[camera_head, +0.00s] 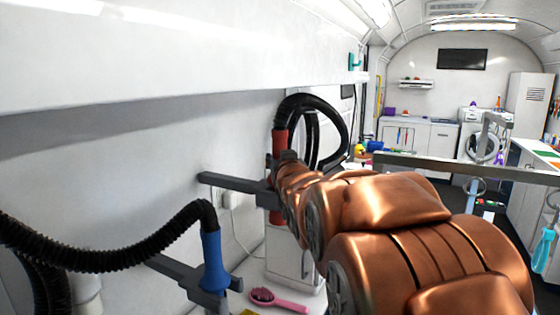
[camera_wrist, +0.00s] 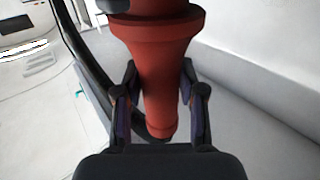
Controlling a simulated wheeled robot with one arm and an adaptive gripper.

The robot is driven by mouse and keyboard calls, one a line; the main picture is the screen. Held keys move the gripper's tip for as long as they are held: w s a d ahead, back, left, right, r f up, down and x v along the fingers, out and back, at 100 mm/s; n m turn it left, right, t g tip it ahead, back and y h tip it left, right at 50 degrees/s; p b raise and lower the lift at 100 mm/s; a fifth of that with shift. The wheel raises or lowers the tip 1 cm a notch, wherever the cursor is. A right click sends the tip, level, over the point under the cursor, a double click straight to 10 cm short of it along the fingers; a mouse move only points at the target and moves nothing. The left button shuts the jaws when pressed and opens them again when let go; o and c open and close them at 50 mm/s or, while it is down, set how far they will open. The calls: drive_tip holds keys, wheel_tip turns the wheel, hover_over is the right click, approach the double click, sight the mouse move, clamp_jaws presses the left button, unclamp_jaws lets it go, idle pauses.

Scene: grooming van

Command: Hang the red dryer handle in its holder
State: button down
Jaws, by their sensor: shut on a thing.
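The red dryer handle (camera_head: 280,146) is upright in the head view, with a black hose (camera_head: 318,103) arching from its top. Red shows above and below the end of a dark grey holder arm (camera_head: 232,183) fixed to the left wall. Whether the handle sits in the holder or just beside it cannot be told, because my arm covers part of it. In the wrist view the red handle (camera_wrist: 160,75) stands between the two fingers of my gripper (camera_wrist: 160,103), which is shut on it. A dark part crosses the top of that view.
A blue handle (camera_head: 213,262) on a black ribbed hose (camera_head: 120,258) hangs at a second grey holder (camera_head: 178,270), lower left. A pink brush (camera_head: 280,301) lies on a white surface below. A grey bar (camera_head: 440,165) spans the right side. The wall is close on the left.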

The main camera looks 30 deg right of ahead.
drive_tip(key=shift+f+b, duration=0.55)
drive_tip(key=c, duration=0.6)
unclamp_jaws()
drive_tip(key=o, duration=0.6)
drive_tip(key=shift+s+a, duration=0.1)
drive_tip(key=shift+s, duration=0.05)
drive_tip(key=b+v, duration=0.3)
drive_tip(key=v, duration=0.6)
drive_tip(key=shift+s, duration=0.4)
idle(1.2)
